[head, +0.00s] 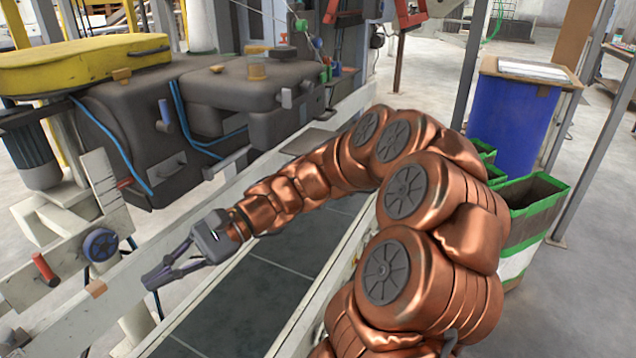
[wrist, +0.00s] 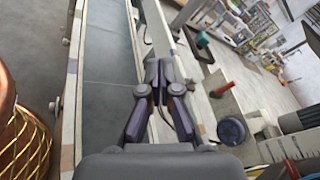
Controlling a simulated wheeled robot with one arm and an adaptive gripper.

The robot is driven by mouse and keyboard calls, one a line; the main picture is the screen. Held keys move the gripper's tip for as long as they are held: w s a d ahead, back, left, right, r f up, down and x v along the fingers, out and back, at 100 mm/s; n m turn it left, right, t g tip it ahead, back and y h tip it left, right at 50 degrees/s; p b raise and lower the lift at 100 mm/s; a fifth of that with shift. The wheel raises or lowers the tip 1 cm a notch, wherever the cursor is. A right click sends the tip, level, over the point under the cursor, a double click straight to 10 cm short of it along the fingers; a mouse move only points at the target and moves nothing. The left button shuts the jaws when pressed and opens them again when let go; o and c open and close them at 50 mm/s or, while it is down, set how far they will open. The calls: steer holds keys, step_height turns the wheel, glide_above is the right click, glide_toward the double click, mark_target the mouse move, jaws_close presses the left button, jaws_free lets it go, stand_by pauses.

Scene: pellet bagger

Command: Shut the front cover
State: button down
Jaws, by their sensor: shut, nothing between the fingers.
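The bagging machine has a dark grey housing (head: 135,130) at the upper left of the head view. A dark grey box-shaped cover (head: 245,85) with small handles sits at its right side. A yellow lid-like panel (head: 85,65) lies on top at the left. I cannot tell which of these is the front cover, or how far it is open. My gripper (head: 150,282) is shut and empty, low over the conveyor's left rail and apart from the housing. In the wrist view my gripper (wrist: 159,68) points along the rail, its fingertips together; no cover is clear there.
The dark conveyor belt (head: 245,290) runs below my arm between pale rails. A blue wheel knob (head: 100,244) and a red handle (head: 45,269) stand left of my gripper. A blue drum (head: 512,120) and a green-rimmed bin (head: 535,205) stand at the right.

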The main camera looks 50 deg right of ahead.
steer(key=w+d+f+m+t+y+b, duration=0.1)
steer(key=w+d+m+t+b, duration=0.3)
steer(key=d, duration=0.5)
steer(key=w+d+f+m+t+y+b, duration=0.15)
steer(key=w+d+m+t, duration=0.35)
steer(key=d, duration=0.5)
steer(key=s+d+f+m+t+h+b, duration=0.25)
steer(key=d+m+t+h, duration=0.2)
steer(key=d, duration=0.45)
steer(key=s+d+f+m+t+h+b, duration=0.1)
steer(key=d+f+m+t+h, duration=0.2)
steer(key=d+t, duration=0.35)
steer(key=s+d+f+m+t+h+b, duration=0.1)
steer(key=s+d+f+m+t+h, duration=0.2)
steer(key=d, duration=0.7)
steer(key=w+a+r+m+b, duration=0.1)
steer(key=w+a+r+b, duration=0.1)
steer(key=w+r, duration=0.6)
steer(key=shift+s+d+r+h, duration=0.2)
steer(key=shift+s+d+r, duration=0.1)
steer(key=shift+s, duration=0.3)
steer(key=shift+s+d+r+h, duration=0.2)
steer(key=shift+s+r, duration=0.05)
steer(key=shift+s, duration=0.3)
steer(key=shift+r+g, duration=0.15)
steer(key=shift+g, duration=0.15)
